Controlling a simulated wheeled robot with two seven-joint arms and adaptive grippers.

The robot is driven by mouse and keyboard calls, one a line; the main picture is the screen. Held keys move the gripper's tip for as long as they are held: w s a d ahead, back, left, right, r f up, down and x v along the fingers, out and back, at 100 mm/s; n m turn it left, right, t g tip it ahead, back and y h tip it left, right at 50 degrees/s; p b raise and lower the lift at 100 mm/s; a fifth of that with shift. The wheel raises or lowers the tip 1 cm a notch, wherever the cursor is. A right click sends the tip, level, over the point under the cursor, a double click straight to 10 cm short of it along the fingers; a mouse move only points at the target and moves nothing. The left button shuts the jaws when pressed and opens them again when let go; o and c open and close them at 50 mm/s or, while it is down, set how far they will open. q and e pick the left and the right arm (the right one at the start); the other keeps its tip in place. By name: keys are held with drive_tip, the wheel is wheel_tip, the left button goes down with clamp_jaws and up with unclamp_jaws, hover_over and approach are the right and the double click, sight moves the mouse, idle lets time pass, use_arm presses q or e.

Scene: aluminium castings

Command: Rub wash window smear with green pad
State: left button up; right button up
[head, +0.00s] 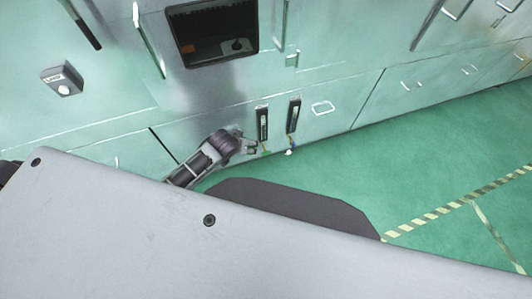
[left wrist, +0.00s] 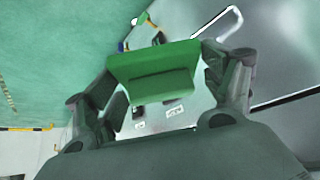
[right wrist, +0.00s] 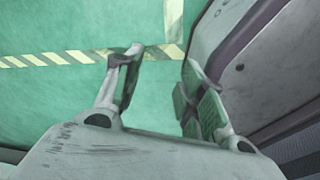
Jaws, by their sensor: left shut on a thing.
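My left gripper (head: 254,146) is in front of the lower part of the green machine, below the window. In the left wrist view it is shut on the green pad (left wrist: 155,70), which sits between its two fingers. In the head view only a small bit of green shows at its tips. The dark wash window (head: 212,32) is at the top, set in the machine's front, above and left of the gripper. I cannot make out a smear on it. My right gripper (right wrist: 160,80) shows only in its wrist view, open and empty above the green floor.
Two black-handled items (head: 293,115) hang on the machine front beside the left gripper. A grey labelled box (head: 62,78) is on the left. Handles stick out from the panels. The green floor (head: 440,150) with striped tape is clear at right.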

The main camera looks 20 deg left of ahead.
sight(249, 147)
use_arm(q)
drive_tip(key=shift+w+f+b, duration=0.1)
drive_tip(key=shift+f+b, duration=0.2)
use_arm(e)
drive_tip(key=w+a+r+t+y+b, duration=0.1)
drive_tip(key=w+a+b, duration=0.4)
drive_tip(key=w+b, duration=0.4)
drive_tip(key=w+a+r+t+y+b, duration=0.1)
drive_tip(key=w+a+b, duration=0.5)
drive_tip(key=w, duration=0.5)
use_arm(q)
drive_tip(key=w+d+f+m+t+b, duration=0.2)
drive_tip(key=w+f+m+b, duration=0.1)
drive_tip(key=f+m+b, duration=0.2)
drive_tip(key=w+d+f+m+t+y+b, duration=0.1)
drive_tip(key=w+d+f+m+t+b, duration=0.1)
drive_tip(key=f+m+b, duration=0.3)
drive_tip(key=w+d+f+m+t+b, duration=0.2)
drive_tip(key=w+f+m+t+b, duration=0.2)
drive_tip(key=f+m, duration=0.7)
drive_tip(key=shift+w+d+f+m+y+b, duration=0.4)
drive_tip(key=shift+w+m, duration=0.2)
drive_tip(key=shift+m, duration=0.3)
use_arm(e)
drive_tip(key=w+a+r+m+t+y, duration=0.1)
drive_tip(key=w+a+r+t+y, duration=0.2)
drive_tip(key=a+r, duration=0.6)
drive_tip(key=shift+w+r, duration=0.15)
drive_tip(key=shift+r, duration=0.1)
